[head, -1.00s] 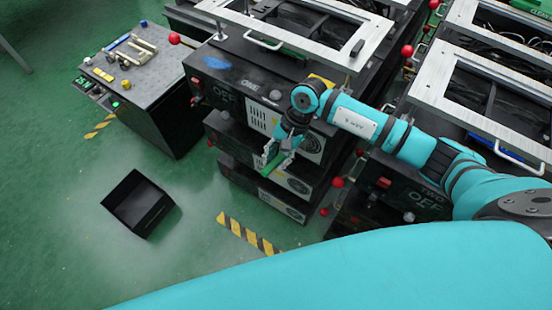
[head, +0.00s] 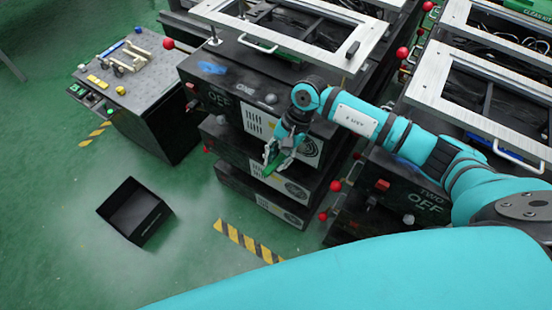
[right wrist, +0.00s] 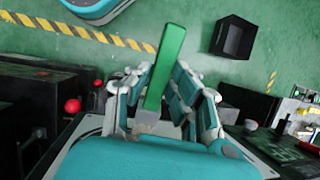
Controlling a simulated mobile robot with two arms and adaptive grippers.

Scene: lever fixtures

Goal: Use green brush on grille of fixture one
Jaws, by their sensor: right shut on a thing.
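My right gripper (head: 276,157) is shut on the green brush (head: 271,161), in front of fixture one (head: 235,90) in the head view. In the right wrist view the green brush (right wrist: 166,66) stands out lengthwise between the fingers of the gripper (right wrist: 172,92). The front of fixture one carries a pale slatted grille (head: 255,123) and a round fan grille (head: 310,149). The gripper overlaps the panel just below and between them; I cannot tell whether the brush touches it. My left gripper is not in view.
A black open box (head: 134,212) sits on the green floor at the left. A workbench (head: 113,75) with small parts stands beside fixture one. Fixture two (head: 415,190) is at the right. Red lever balls (head: 335,185) stick out nearby. Striped tape (head: 246,241) marks the floor.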

